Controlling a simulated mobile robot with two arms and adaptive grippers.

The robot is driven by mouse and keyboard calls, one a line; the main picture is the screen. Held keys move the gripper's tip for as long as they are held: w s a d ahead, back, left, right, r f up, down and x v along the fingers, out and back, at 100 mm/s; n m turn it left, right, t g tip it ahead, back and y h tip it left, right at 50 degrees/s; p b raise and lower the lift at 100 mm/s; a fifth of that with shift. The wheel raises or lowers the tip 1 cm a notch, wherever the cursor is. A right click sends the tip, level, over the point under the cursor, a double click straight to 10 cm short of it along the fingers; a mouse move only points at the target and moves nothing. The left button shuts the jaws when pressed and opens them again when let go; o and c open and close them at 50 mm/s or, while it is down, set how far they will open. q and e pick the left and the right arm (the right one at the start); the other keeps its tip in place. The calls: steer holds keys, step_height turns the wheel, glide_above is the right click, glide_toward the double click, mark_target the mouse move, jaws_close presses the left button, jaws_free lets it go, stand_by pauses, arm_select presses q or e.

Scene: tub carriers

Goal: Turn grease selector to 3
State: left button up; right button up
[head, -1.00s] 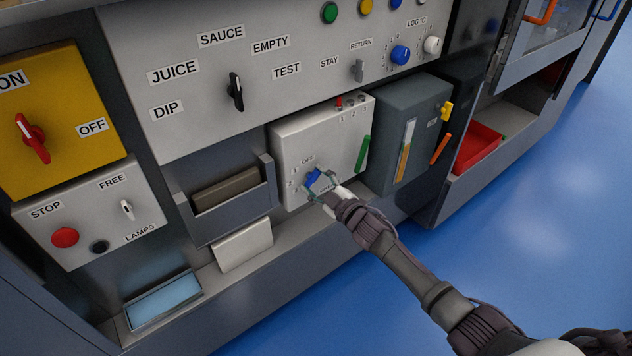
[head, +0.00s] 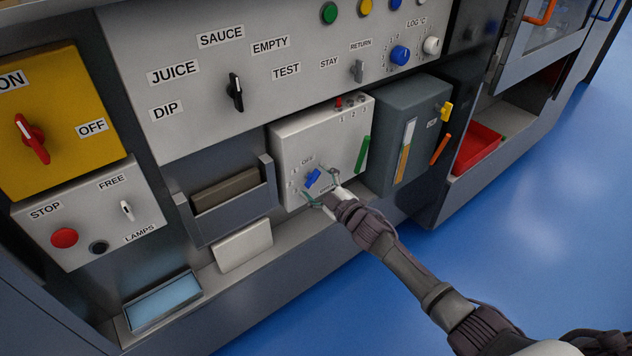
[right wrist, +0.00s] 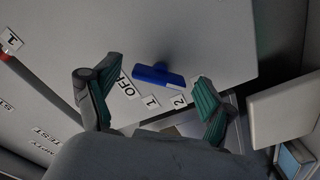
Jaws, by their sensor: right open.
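The grease selector looks to be the blue bar knob (head: 313,178) on the front of a white box (head: 290,150). It also shows in the right wrist view (right wrist: 158,76), with labels OFF (right wrist: 123,83), 1 (right wrist: 151,102) and 2 (right wrist: 179,100) beside it. The bar's right end there points past the 2 toward the right finger, where a label is partly hidden; I cannot read that one. My right gripper (head: 321,186) is open and empty, fingers spread on either side of the knob and seemingly just short of it. My left gripper is not in view.
A grey box (head: 412,130) stands close to the right. A shelf with a white block (head: 243,246) lies below left. Open blue floor (head: 520,240) is at right.

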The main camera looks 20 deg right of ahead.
steer(key=shift+s, duration=0.2)
steer(key=v, duration=1.1)
steer(key=shift+s+d, duration=0.15)
steer(key=shift+s, duration=0.15)
